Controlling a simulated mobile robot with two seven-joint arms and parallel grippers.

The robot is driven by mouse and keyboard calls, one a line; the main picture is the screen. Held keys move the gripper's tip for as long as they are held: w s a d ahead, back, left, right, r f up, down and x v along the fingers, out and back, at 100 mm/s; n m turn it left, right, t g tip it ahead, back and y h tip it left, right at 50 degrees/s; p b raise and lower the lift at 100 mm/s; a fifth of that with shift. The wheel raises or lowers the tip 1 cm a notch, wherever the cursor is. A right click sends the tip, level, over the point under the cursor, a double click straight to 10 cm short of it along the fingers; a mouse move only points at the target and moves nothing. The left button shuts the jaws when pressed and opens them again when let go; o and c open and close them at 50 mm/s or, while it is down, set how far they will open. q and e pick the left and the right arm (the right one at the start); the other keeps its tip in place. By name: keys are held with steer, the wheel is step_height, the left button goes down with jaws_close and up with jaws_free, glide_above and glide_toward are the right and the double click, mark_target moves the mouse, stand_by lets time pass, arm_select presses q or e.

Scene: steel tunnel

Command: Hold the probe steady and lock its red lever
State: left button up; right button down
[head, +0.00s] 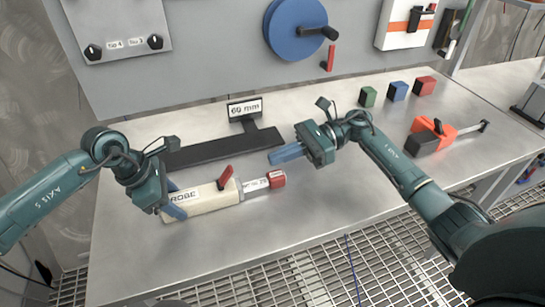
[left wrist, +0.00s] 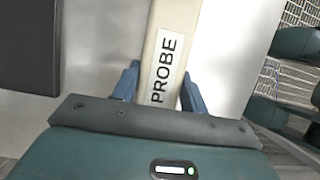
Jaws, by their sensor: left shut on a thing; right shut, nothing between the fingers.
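The probe (head: 212,197) lies on the steel table, a cream body labelled PROBE with a grey scale section and a red end block (head: 277,179) at its right. Its red lever (head: 226,176) sticks up at a tilt from the body. My left gripper (head: 173,205) is shut on the probe's left part; the left wrist view shows its blue fingers on both sides of the cream body (left wrist: 175,40). My right gripper (head: 287,154) is shut and empty, in the air above and to the right of the lever, apart from the probe.
A black bar (head: 215,150) with a "60 mm" sign (head: 245,108) lies behind the probe. Green, blue and red blocks (head: 397,91) and an orange-and-black tool (head: 432,136) stand at the right. A panel with a blue wheel (head: 293,30) rises behind. The table front is clear.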

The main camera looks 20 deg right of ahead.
mark_target(228, 170)
steer(key=a, duration=0.2)
steer(key=a+f, duration=0.1)
steer(key=a, duration=0.5)
steer(key=shift+f, duration=0.15)
steer(key=shift+a+r+h, duration=0.15)
steer(key=shift+r+h, duration=0.2)
steer(key=shift+h, duration=0.25)
steer(key=shift+a+r+h, duration=0.25)
steer(key=shift+r+h, duration=0.2)
steer(key=shift+h, duration=0.35)
steer(key=shift+a+r+h, duration=0.4)
steer(key=shift+r+h, duration=0.05)
steer(key=shift+h, duration=0.35)
steer(key=a+h, duration=0.1)
steer(key=r+h, duration=0.1)
steer(key=h, duration=0.1)
steer(key=shift+a+h, duration=0.3)
steer(key=shift+a, duration=0.1)
steer(key=shift+a+h, duration=0.35)
steer(key=shift+h, duration=0.45)
steer(key=shift+r, duration=0.2)
